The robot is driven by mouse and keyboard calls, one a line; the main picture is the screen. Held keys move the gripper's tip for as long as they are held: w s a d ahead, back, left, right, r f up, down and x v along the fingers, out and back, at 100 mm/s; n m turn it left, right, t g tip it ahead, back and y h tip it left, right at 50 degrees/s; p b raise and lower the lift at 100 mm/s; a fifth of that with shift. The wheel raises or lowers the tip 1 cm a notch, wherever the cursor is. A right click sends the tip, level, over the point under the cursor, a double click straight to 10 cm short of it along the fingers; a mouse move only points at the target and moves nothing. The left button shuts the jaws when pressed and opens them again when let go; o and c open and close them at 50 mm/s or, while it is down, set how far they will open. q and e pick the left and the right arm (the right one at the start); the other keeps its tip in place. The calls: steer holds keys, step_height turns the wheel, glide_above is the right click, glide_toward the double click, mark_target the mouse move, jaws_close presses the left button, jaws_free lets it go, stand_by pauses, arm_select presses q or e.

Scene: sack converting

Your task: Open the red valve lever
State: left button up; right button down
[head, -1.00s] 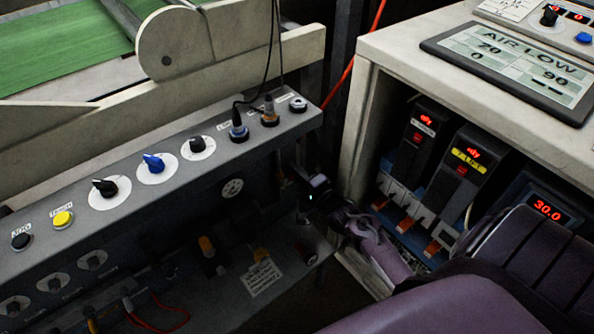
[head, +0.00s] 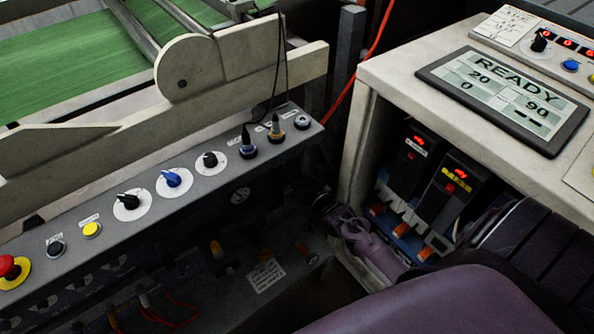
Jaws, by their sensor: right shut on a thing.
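My right gripper (head: 322,204) reaches into the dark gap under the right end of the grey control panel. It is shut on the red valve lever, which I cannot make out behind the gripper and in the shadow. A tilted display (head: 503,97) on the cabinet top at the right reads READY, with 20, 0 and 90 below. My left gripper is out of view.
The grey control panel (head: 210,190) carries several knobs, a yellow button (head: 92,230) and a red mushroom button (head: 12,268). A pale cabinet (head: 390,62) with dark lit modules (head: 455,188) stands close on the right. A green belt (head: 65,60) lies behind.

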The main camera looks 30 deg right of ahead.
steer(key=n, duration=0.1)
steer(key=a+n+p, duration=0.1)
steer(key=shift+s+r+n, duration=0.1)
steer(key=shift+r+n, duration=0.2)
steer(key=shift+n, duration=0.1)
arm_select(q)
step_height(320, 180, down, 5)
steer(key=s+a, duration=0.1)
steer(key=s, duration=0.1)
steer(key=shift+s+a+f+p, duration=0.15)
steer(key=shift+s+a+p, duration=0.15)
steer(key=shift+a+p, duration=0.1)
arm_select(e)
steer(key=shift+a+n, duration=0.4)
steer(key=shift+n, duration=0.4)
steer(key=shift+a+n, duration=0.35)
steer(key=shift+n, duration=0.45)
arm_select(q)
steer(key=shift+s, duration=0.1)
arm_select(e)
steer(key=c, duration=1.4)
jaws_free()
steer(key=shift+o, duration=0.2)
